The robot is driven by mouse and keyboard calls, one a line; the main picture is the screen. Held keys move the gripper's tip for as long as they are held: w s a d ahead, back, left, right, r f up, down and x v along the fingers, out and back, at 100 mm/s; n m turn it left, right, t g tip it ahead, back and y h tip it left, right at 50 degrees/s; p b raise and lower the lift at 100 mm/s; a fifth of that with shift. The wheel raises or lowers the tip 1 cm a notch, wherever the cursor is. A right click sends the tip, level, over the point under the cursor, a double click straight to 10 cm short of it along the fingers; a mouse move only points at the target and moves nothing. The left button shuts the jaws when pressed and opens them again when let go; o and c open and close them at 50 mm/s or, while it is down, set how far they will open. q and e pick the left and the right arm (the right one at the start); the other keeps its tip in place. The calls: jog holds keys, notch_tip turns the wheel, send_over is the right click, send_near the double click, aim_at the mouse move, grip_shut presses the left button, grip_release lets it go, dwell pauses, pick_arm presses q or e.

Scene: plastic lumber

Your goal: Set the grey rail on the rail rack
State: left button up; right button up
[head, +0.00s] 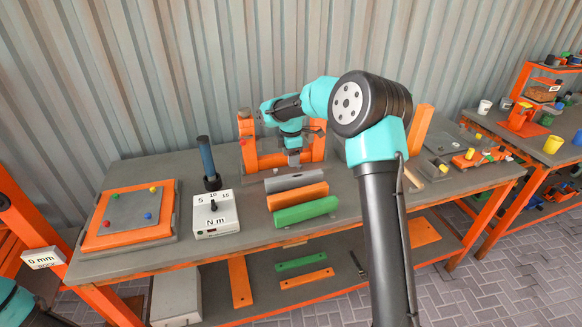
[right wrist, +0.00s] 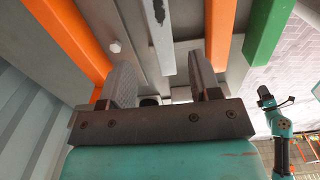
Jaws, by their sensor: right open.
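The grey rail (head: 296,181) lies on the workbench at the back of a row of three rails, and it shows in the right wrist view (right wrist: 159,36). My right gripper (head: 294,164) is open above the grey rail, with fingers apart on either side of the rail's line in the wrist view; nothing is held. An orange frame with uprights, seemingly the rail rack (head: 248,146), stands just behind, partly hidden by my right arm. My left arm's end, probably its gripper (right wrist: 268,100), is tiny in the right wrist view; its jaws are unclear.
An orange rail (head: 298,196) and a green rail (head: 306,211) lie in front of the grey one. A torque box (head: 215,214), a blue-handled tool (head: 207,160) and an orange-edged board (head: 105,236) stand left. Bare bench lies between box and rails.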

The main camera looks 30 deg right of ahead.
jog(key=shift+r, duration=0.6)
